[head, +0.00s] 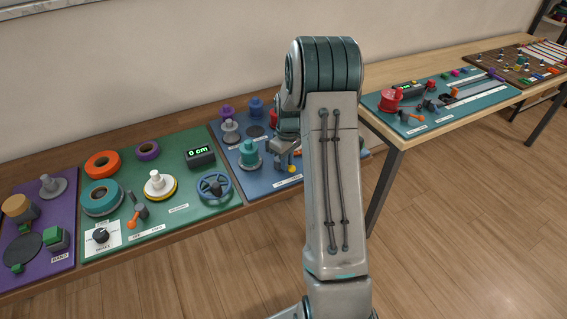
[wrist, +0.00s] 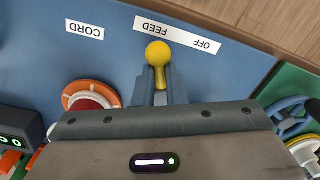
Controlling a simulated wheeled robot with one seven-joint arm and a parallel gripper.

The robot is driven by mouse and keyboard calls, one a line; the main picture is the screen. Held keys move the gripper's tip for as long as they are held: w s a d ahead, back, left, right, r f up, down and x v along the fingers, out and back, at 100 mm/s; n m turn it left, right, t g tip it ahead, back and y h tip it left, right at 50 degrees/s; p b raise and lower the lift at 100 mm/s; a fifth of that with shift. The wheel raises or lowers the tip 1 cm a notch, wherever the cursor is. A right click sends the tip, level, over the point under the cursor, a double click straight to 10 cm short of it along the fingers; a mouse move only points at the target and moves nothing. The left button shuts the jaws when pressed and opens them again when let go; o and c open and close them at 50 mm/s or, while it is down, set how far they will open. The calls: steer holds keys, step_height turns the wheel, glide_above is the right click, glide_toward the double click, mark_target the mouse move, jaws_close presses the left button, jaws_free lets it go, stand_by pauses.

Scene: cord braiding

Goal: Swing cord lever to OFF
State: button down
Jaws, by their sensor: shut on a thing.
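The cord lever has a yellow ball knob (wrist: 158,53) and a short yellow stem on the blue board (wrist: 110,60). In the wrist view its knob lies close to the FEED end of the white label strip (wrist: 178,36), while OFF is further right on that strip. My gripper (wrist: 161,90) is shut on the lever's stem, one finger on each side, with the knob sticking out past the fingertips. In the head view my gripper (head: 284,152) is over the blue board, partly hidden by my arm, and the yellow knob (head: 291,169) shows just below it. The lever's base is hidden.
A CORD label (wrist: 85,30) and an orange-rimmed red round part (wrist: 90,98) are left of the lever in the wrist view. A blue handwheel (wrist: 291,117) is at the right on the green board. In the head view a teal spool (head: 249,153) stands left of my gripper.

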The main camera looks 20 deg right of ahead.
steer(key=m, duration=0.2)
steer(key=s+b, duration=0.1)
steer(key=shift+a+f+m, duration=0.3)
steer(key=shift+m, duration=0.1)
steer(key=m, duration=0.1)
steer(key=a+m+b, duration=0.1)
steer(key=shift+m, duration=0.4)
steer(key=m, duration=0.1)
steer(key=a+m, duration=0.1)
steer(key=m, duration=0.3)
steer(key=shift+w+a+r+b, duration=0.1)
steer(key=shift+w+a+b, duration=0.15)
steer(key=shift+b, duration=0.15)
steer(key=shift+a, duration=0.1)
steer(key=c, duration=1.4)
jaws_free()
steer(key=shift+r, duration=0.1)
steer(key=shift+r, duration=0.25)
step_height(320, 180, up, 13)
steer(key=shift+r, duration=0.2)
